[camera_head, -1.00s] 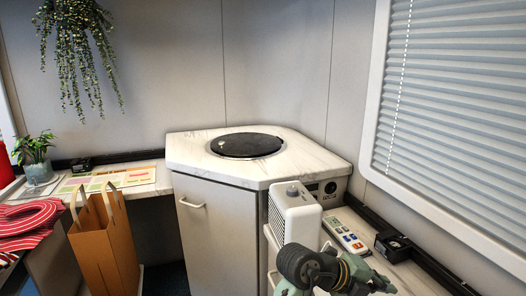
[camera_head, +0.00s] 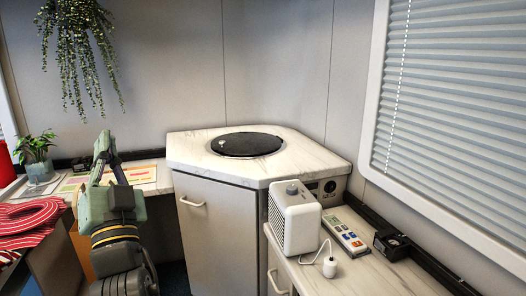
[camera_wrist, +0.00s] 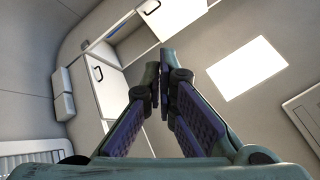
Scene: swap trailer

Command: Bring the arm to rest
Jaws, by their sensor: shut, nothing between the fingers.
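My gripper (camera_head: 106,146) is at the left in the head view, raised in front of the left counter and pointing up. Its fingers also show in the wrist view (camera_wrist: 164,75), with the tips close together and nothing between them. The wrist view looks up at the ceiling, a bright ceiling light (camera_wrist: 248,69) and overhead cabinets (camera_wrist: 112,85). My arm covers most of the brown paper bag (camera_head: 82,250) in the head view.
A corner cabinet (camera_head: 222,238) has a round black plate (camera_head: 246,145) on top. A white heater (camera_head: 294,222), a power strip (camera_head: 344,232) and a white plug (camera_head: 329,267) are on the right counter. A potted plant (camera_head: 36,150), papers (camera_head: 140,174) and red striped cloth (camera_head: 30,222) are at left.

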